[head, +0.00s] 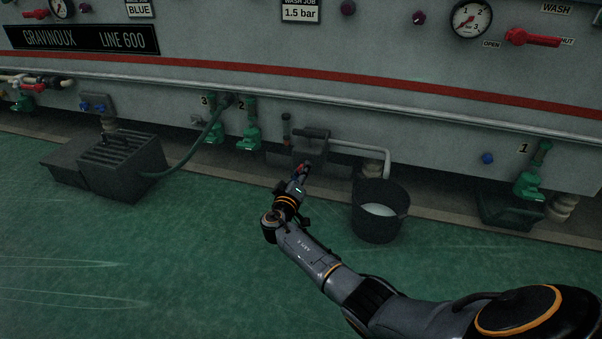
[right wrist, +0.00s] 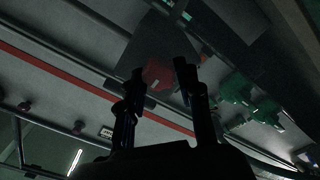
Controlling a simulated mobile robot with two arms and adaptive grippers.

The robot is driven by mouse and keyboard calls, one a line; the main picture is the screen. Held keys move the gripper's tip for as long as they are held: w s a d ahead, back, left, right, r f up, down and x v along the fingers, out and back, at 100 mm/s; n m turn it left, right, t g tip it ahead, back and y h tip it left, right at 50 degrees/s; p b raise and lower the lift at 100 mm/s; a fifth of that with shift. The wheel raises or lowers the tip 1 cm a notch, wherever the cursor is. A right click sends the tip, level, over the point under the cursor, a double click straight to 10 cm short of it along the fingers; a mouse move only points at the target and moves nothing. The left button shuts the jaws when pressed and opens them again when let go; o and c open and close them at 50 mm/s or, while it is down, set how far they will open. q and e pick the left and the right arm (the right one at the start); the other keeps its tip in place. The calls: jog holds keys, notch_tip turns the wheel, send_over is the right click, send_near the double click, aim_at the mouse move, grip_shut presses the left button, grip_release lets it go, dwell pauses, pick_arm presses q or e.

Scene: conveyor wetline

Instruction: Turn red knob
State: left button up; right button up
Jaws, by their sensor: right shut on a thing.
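The red knob (right wrist: 158,75) is round with a small pale mark, and in the right wrist view it sits between my two dark fingers. It is on a dark grey box (head: 311,148) low at the machine's front; in the head view only a bit of red shows at my fingertips. My right gripper (head: 304,169) reaches the box from below, and it also shows in the right wrist view (right wrist: 159,69). It is shut on the red knob. My left gripper is in neither view.
A dark bucket (head: 381,222) with pale liquid stands right of my gripper, under a white pipe (head: 362,147). Green valves (head: 249,137) are to the left. A ribbed dark unit (head: 121,167) with a hose stands further left. A red lever (head: 532,38) is upper right. The green floor (head: 150,260) is clear.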

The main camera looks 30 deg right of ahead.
jog(key=shift+d, duration=0.2)
jog(key=o, duration=1.2)
jog(key=shift+s, duration=0.1)
jog(key=shift+c, duration=0.2)
jog(key=shift+a, duration=0.1)
notch_tip(320, 180, up, 10)
